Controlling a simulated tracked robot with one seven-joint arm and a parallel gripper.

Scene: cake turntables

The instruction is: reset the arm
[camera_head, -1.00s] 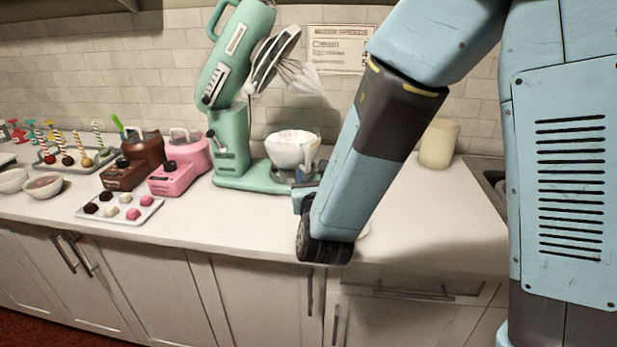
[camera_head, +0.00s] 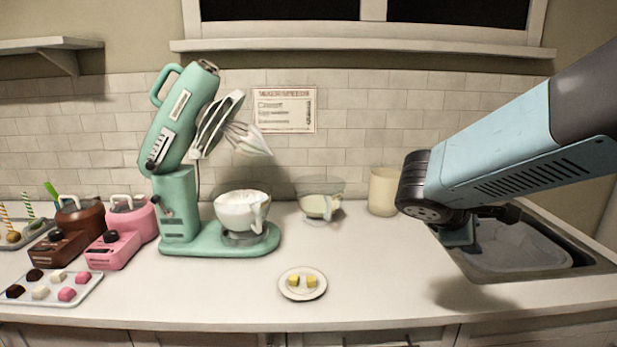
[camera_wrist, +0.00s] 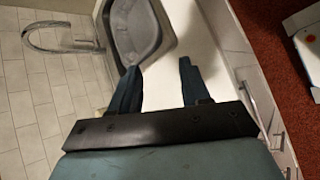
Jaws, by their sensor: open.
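My arm reaches in from the right in the head view, with its dark wrist joint in front of the sink. My gripper (camera_wrist: 158,84) shows in the wrist view with its two dark blue fingers apart and nothing between them. It is above the counter (camera_wrist: 197,45) close to the sink (camera_wrist: 138,35). In the head view the gripper is mostly hidden behind my wrist.
A mint stand mixer (camera_head: 175,200) with its head tilted up holds a white bowl (camera_head: 241,208). A plate (camera_head: 303,292) with two yellow pieces, a glass bowl (camera_head: 320,205) and a cream canister (camera_head: 384,190) stand nearby. The front middle counter is mostly clear.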

